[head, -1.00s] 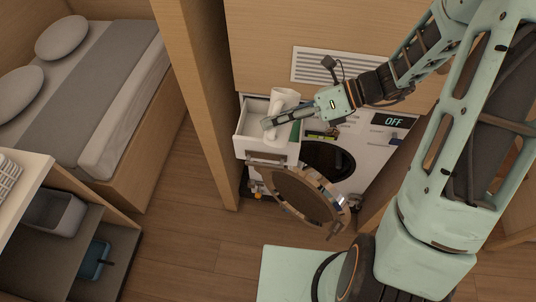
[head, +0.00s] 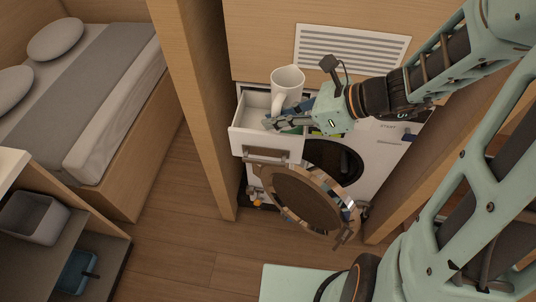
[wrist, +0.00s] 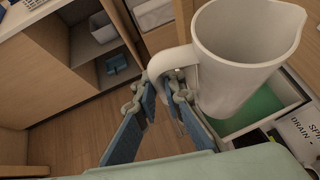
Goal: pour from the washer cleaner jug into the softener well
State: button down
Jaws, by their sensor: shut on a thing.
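The white jug (head: 287,88) stands nearly upright above the open washer drawer (head: 242,143), its mouth facing up. My gripper (head: 272,123) is shut on the jug's handle, which shows between the fingers (wrist: 158,86) in the wrist view. There the jug (wrist: 225,85) has its spout at the upper right, and I see no liquid inside or flowing. A green-floored compartment (wrist: 262,106) of the drawer lies under the jug; it may be the softener well, but I cannot read a label. The jug and gripper hide part of the drawer.
The round washer door (head: 305,200) hangs open below the drawer. A wooden partition (head: 195,100) stands close left of the drawer. A vent grille (head: 350,50) is on the wall above. A shelf with a grey bin (head: 33,218) is at the lower left; the floor between is clear.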

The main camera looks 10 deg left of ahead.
aim_at(277, 106)
dwell(0.3)
jog(key=shift+r+p, duration=1.6)
jog(key=shift+f, duration=0.1)
